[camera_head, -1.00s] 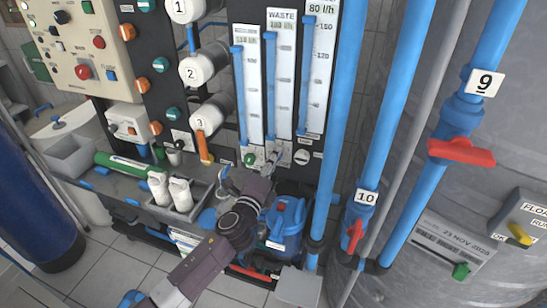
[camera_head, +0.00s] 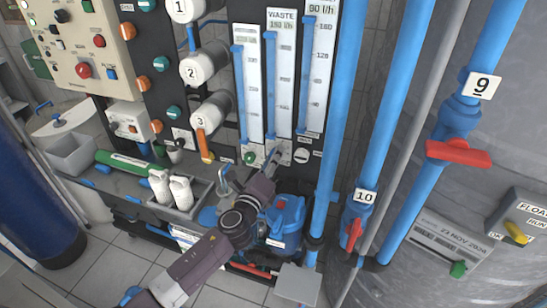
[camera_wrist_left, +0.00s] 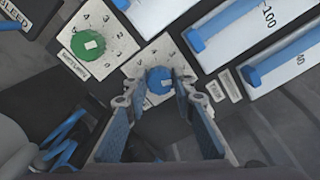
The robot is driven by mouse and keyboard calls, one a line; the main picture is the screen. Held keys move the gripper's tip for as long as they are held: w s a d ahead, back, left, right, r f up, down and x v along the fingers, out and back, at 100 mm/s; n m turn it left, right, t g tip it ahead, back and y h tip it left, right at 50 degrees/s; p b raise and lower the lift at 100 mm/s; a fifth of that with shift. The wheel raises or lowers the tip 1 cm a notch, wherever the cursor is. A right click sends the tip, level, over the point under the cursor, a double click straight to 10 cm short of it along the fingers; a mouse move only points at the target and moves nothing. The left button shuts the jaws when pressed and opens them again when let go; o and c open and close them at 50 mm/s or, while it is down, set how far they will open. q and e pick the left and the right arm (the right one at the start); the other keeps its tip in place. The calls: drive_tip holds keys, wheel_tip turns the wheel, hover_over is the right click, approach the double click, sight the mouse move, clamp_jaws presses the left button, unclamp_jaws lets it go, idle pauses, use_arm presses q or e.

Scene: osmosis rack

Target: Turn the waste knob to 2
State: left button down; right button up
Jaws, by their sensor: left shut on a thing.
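The blue knob (camera_wrist_left: 158,80), which I take to be the waste knob, sits on a white numbered plate in the left wrist view. My left gripper (camera_wrist_left: 153,90) has its fingers on either side of this knob and is shut on it. In the head view my left gripper (camera_head: 273,157) reaches the panel below the WASTE gauge (camera_head: 280,75) and largely hides the knob. The number the knob points to is not clear. My right gripper is not in view.
Vertical blue pipes (camera_head: 340,120) stand on the right. A blue pump (camera_head: 287,215) is below the panel, and a grey tray (camera_head: 198,207) with white bottles is at left.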

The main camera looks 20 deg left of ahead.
use_arm(q)
drive_tip(key=c, duration=1.6)
unclamp_jaws()
drive_tip(key=s, duration=1.2)
drive_tip(key=shift+a, duration=0.2)
